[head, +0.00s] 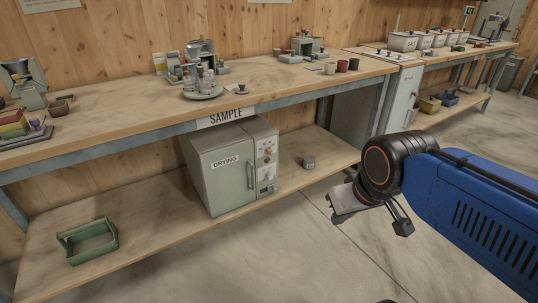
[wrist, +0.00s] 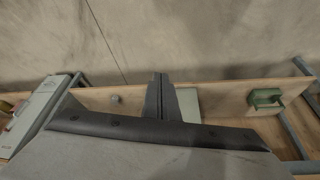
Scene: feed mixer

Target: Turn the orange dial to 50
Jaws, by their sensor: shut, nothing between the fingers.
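A pale green cabinet (head: 218,175) labelled DRYING stands on the lower shelf under the SAMPLE sign in the head view. Its right-hand panel carries a small orange dial (head: 267,151), with other small controls above and below. The scale marks and the dial's setting are too small to read. My gripper (wrist: 160,76) shows its two dark fingers together and empty in the wrist view. In the head view, my gripper end hangs to the right of the cabinet, over the floor, well apart from the dial. In the wrist view a pale green surface, probably the cabinet, is partly hidden behind the fingers.
A grey can (head: 308,162) stands on the lower shelf right of the cabinet. A green carrier (head: 88,243) is at the shelf's left. The worktop (head: 120,105) above overhangs the cabinet and holds glassware and small devices. The floor (head: 300,250) in front is clear.

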